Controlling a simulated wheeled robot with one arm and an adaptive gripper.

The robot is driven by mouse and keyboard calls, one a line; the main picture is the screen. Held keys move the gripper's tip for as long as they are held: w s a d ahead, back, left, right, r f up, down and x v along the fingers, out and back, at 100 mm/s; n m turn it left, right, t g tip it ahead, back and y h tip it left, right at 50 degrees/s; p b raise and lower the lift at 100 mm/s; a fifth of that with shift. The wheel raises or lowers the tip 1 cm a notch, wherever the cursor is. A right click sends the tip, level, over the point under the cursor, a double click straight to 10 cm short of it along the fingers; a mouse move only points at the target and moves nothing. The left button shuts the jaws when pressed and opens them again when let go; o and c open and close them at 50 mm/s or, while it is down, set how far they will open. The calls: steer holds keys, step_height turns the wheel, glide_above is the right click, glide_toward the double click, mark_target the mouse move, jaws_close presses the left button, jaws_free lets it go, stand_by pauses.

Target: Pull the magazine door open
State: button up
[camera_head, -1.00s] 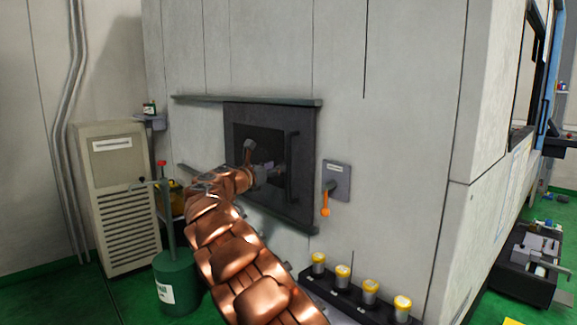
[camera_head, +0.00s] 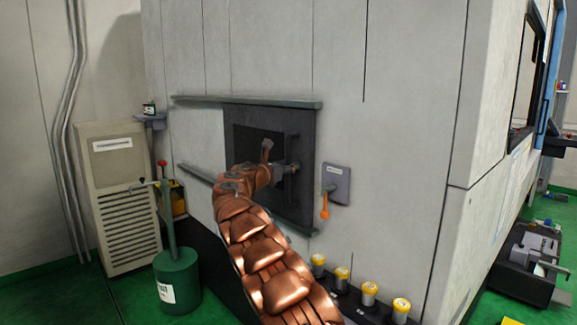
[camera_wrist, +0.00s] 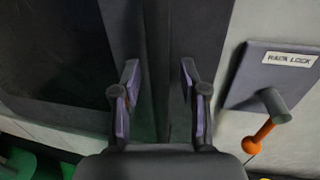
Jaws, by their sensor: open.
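The magazine door (camera_head: 243,150) is a dark square panel with a darker window, set in the pale machine wall between two horizontal rails. Its upright bar handle (camera_head: 292,145) is near the door's right edge. My gripper (camera_head: 292,168) is at the handle, and my copper arm hides the door's lower left part. In the wrist view my gripper (camera_wrist: 159,72) is open, with one finger on each side of the dark handle bar (camera_wrist: 157,40). Gaps show between fingers and bar. The door looks shut against the wall.
A rack lock plate (camera_wrist: 282,75) with an orange-tipped lever (camera_wrist: 262,132) is just right of the door. Yellow-capped canisters (camera_head: 342,275) stand in a row below. A green pump can (camera_head: 177,280) and a beige cabinet (camera_head: 120,200) are at the left.

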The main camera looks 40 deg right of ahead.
jaws_close()
stand_by(0.3)
stand_by(0.4)
